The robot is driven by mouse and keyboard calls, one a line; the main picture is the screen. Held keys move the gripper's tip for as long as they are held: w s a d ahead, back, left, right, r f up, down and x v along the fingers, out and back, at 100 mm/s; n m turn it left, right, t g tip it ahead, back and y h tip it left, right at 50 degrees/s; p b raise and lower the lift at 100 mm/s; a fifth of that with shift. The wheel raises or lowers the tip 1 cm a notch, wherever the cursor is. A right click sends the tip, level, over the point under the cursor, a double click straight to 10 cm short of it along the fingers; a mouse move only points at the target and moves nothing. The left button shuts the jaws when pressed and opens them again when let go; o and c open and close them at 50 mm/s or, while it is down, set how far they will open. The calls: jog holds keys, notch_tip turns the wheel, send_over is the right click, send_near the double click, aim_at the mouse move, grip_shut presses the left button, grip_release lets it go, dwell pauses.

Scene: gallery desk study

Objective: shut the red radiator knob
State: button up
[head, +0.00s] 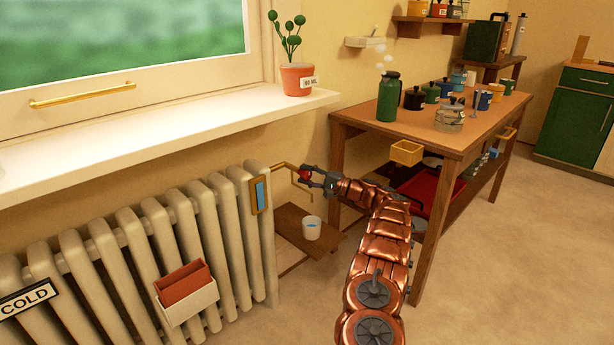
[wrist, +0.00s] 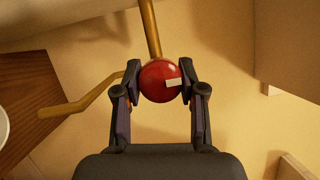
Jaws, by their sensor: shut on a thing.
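The red radiator knob (wrist: 160,82) is a round red ball with a pale mark on its right side. It sits at a brass pipe (wrist: 150,30) beside the right end of the cream radiator (head: 215,225). In the head view the knob (head: 305,173) is small and partly covered by my gripper (head: 311,176). In the wrist view my gripper (wrist: 160,90) has one finger on each side of the knob and is shut on it. How far the knob is turned cannot be told.
A white cup (head: 311,228) stands on a low brown board (head: 290,222) below the pipe. A wooden table (head: 440,135) with pots and jars is to the right of my arm. A windowsill (head: 150,125) with a potted plant (head: 298,78) juts out above the radiator.

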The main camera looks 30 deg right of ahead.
dwell(0.4)
jog(key=o, duration=1.2)
jog(key=shift+c, duration=0.2)
jog(key=shift+s+d, duration=0.1)
jog(key=v, duration=1.1)
jog(key=shift+s+d, duration=0.2)
jog(key=shift+s, duration=0.1)
jog(key=shift+f, duration=0.1)
